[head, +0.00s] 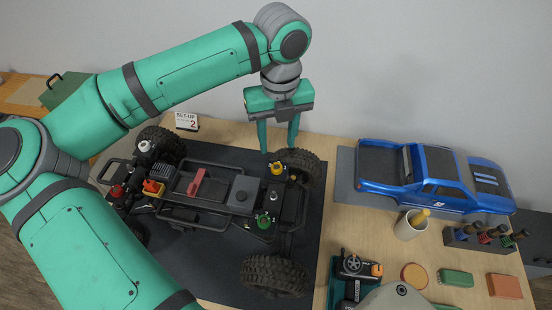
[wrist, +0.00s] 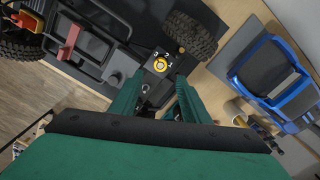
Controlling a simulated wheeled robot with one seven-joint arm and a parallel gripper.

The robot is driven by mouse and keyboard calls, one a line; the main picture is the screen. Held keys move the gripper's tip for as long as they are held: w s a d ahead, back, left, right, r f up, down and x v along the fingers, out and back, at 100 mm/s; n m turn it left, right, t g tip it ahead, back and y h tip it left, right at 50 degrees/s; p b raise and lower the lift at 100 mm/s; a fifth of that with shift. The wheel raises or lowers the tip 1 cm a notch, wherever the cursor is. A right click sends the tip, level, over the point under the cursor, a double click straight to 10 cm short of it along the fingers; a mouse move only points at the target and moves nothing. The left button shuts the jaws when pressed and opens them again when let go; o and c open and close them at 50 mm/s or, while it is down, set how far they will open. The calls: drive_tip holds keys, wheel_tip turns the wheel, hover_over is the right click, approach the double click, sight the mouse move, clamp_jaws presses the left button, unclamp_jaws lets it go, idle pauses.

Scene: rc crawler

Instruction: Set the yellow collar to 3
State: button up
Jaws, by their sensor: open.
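The yellow collar (head: 277,169) sits upright at the upper right corner of the crawler chassis (head: 212,205), close to the back right wheel. In the wrist view the yellow collar (wrist: 160,65) lies just beyond the fingertips, on a dark plate with small white digits around it. Which digit it is set to is too small to tell. My gripper (head: 278,148) is open and empty, pointing down just above the collar, apart from it. In the wrist view my gripper (wrist: 160,80) has its fingers spread to either side of the collar.
A green collar (head: 263,221) and a red one (head: 117,191) are on the chassis. A set-up card (head: 187,121) showing 2 stands behind. The blue body shell (head: 434,178), a cup (head: 411,225) and a tool rack (head: 478,237) stand right.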

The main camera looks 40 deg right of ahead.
sight(277, 167)
wheel_tip(277, 167, down, 8)
drive_tip(key=shift+w+a, duration=0.1)
drive_tip(key=shift+a, duration=0.05)
drive_tip(key=shift+f, duration=0.45)
drive_tip(key=shift+d, duration=0.2)
drive_tip(key=shift+a, duration=0.1)
drive_tip(key=c, duration=1.1)
